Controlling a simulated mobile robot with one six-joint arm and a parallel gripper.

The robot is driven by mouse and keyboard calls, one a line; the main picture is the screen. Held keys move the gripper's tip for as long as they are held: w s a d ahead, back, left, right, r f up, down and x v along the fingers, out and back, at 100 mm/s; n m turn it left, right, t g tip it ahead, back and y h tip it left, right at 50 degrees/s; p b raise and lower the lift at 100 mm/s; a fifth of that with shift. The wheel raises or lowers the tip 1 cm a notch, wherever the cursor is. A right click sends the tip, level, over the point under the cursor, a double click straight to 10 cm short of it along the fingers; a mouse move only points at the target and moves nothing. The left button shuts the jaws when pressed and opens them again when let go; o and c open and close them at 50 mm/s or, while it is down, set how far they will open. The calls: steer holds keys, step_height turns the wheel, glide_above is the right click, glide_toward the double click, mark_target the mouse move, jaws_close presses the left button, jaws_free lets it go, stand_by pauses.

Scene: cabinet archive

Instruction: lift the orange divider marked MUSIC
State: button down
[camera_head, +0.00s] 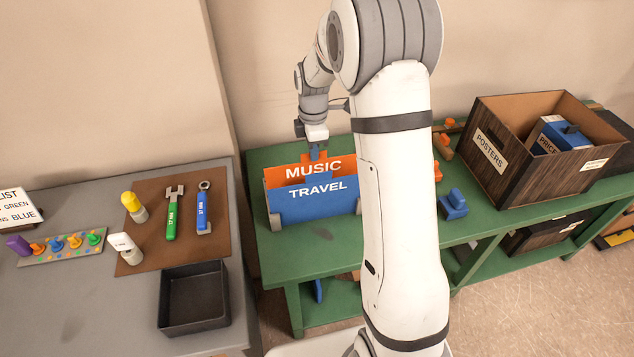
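The orange divider marked MUSIC (313,171) stands upright in a small rack on the green table. It is directly behind the blue divider marked TRAVEL (317,205), which covers its lower part. The rack's grey end (275,221) shows at the left. My gripper (316,148) points down at the top middle of the orange divider, at or very near its upper edge. The fingers are small and dark here, and I cannot tell whether they are closed on it.
My arm hides part of the green table (335,261). A wooden POSTERS crate (513,182) stands at the right, with a blue block (453,204) nearer. A grey table (75,300) at the left holds tools on a brown mat (150,250) and a black tray (194,325).

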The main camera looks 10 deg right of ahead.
steer(key=shift+r+p, duration=1)
steer(key=shift+r, duration=0.75)
steer(key=shift+r+p, duration=1.95)
steer(key=shift+r, duration=1.05)
